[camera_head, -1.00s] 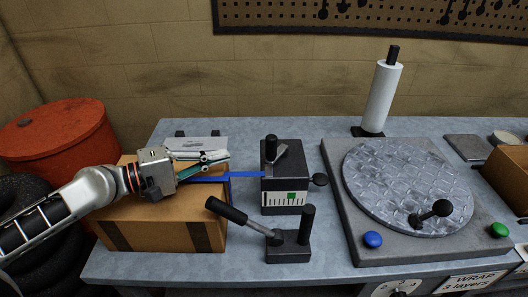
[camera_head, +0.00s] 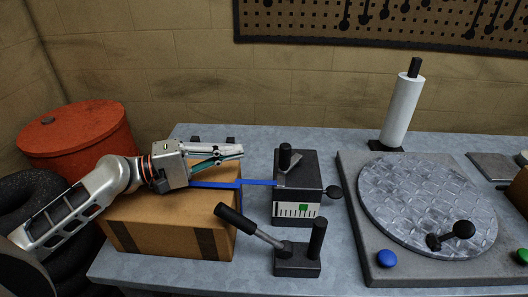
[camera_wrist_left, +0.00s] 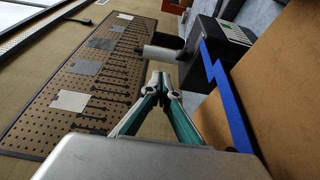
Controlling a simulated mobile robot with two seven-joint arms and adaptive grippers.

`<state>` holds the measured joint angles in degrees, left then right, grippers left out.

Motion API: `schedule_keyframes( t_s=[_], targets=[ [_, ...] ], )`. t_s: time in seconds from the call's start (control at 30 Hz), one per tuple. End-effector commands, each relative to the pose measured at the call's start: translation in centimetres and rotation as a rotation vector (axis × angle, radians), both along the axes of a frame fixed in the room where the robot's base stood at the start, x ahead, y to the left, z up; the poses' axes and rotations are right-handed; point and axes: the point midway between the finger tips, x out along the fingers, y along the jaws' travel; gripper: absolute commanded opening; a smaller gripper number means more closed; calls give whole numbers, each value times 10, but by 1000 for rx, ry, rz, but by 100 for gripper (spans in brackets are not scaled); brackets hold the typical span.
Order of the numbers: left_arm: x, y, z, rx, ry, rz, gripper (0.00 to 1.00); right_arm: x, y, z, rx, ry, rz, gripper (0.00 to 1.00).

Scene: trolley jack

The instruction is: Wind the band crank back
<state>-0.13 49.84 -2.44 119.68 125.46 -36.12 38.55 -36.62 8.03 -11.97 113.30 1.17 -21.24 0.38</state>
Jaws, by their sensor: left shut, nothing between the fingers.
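The black tensioner box (camera_head: 296,187) stands on the bench with a scale and a green mark on its front. On its top is a crank with a grey arm and an upright black grip (camera_head: 285,156). The blue band (camera_head: 250,182) runs from the box to the left over the cardboard carton (camera_head: 160,222). My left gripper (camera_head: 241,151) is shut and empty, above the carton and left of the crank grip, apart from it. In the left wrist view its fingertips (camera_wrist_left: 160,80) meet, with the blue band to their right. My right gripper is not in view.
A lever stand with a black-handled lever (camera_head: 240,220) stands in front of the box. A red drum (camera_head: 80,140) is at left.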

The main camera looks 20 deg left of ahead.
Motion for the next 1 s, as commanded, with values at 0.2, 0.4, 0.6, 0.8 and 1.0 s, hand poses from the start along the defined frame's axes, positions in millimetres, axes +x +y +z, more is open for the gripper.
schedule_keyframes(
  t_s=[0.2,0.4,0.6,0.8,1.0],
  targets=[
    [24,-30,6,-3,-5,-1,0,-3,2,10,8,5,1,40],
    [22,-59,5,-2,-2,-1,0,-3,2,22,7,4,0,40],
    [21,-71,1,-1,-1,1,0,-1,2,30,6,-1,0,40],
    [21,-73,0,-1,2,1,0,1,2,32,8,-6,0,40],
    [20,-73,0,-1,1,1,0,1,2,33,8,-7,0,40]
  ],
)
